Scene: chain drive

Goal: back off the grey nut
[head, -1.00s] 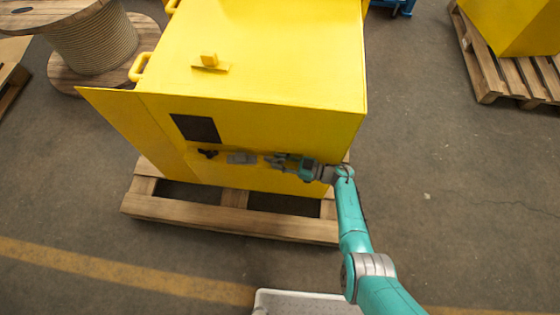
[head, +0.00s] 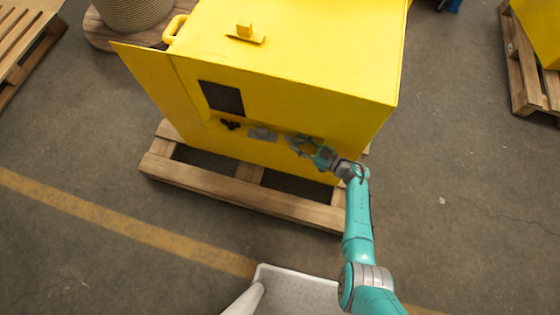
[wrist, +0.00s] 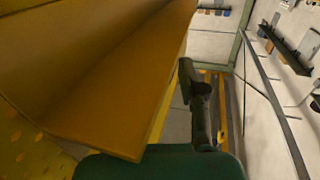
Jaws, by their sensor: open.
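A yellow machine housing (head: 290,95) stands on a wooden pallet. Its front face carries a dark square window (head: 222,97), a black lobed knob (head: 230,124) and a small grey plate or block (head: 263,134). My gripper (head: 293,141) is open at the front face, just right of the grey block, with a small gap between them in the picture. I cannot make out the grey nut; it is too small or hidden by my gripper. In the wrist view a dark gripper finger (wrist: 197,100) shows beside a large yellow panel (wrist: 110,90). I see nothing held.
The pallet (head: 240,190) juts out below the housing. An open yellow door panel (head: 155,85) sticks out at its left. A rope drum (head: 130,10) and another pallet (head: 530,75) stand farther off.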

